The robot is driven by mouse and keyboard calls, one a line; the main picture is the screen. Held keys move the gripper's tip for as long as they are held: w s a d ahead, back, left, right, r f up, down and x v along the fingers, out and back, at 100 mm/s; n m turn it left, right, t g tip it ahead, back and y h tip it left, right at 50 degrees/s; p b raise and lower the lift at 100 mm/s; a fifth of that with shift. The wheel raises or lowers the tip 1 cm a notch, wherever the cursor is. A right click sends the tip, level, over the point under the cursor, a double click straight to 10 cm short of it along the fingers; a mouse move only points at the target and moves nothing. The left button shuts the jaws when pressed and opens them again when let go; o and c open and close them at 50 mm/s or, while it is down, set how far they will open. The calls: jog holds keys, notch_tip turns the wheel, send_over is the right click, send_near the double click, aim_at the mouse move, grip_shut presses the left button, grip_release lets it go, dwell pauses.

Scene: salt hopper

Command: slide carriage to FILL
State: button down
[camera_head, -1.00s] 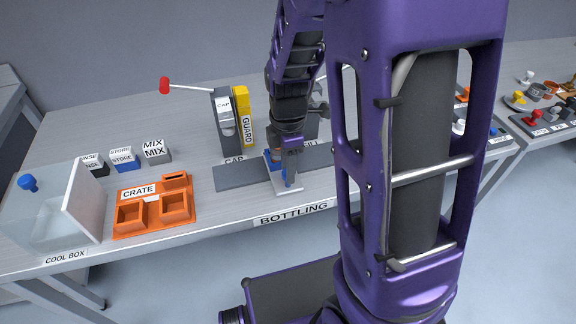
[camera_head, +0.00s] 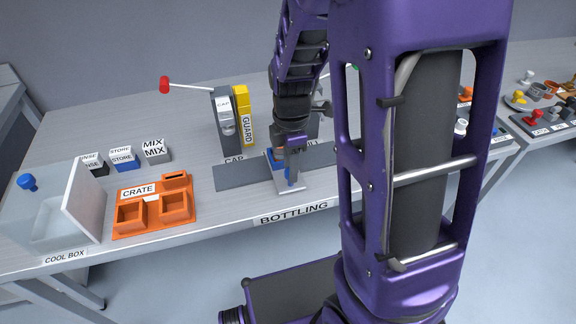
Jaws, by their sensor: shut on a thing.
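The carriage (camera_head: 291,189) is a light grey plate with a blue part, set across the dark grey track (camera_head: 243,176) on the bottling bench. My gripper (camera_head: 291,173) points down at it and is shut on a part of it, though the fingertips are small and the grip is partly hidden. The CAP station (camera_head: 224,125) stands behind the track to the left, with a red-knobbed lever. My arm covers the track's right end.
A yellow GUARD panel (camera_head: 242,117) stands beside the CAP station, close behind the track. An orange crate (camera_head: 153,205), the clear cool box (camera_head: 50,210) and small labelled blocks (camera_head: 122,159) are to the left. The bench front edge is near the carriage.

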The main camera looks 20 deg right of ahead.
jog(key=d+b, duration=0.2)
jog(key=d, duration=0.8)
jog(key=shift+d, duration=0.4)
jog(key=c, duration=0.5)
grip_release()
jog(key=shift+d, duration=0.15)
jog(key=shift+c, duration=0.2)
jog(key=shift+r, duration=0.15)
jog(key=shift+r, duration=0.35)
notch_tip(320, 180, up, 16)
jog(key=p, duration=0.2)
jog(key=shift+r, duration=0.25)
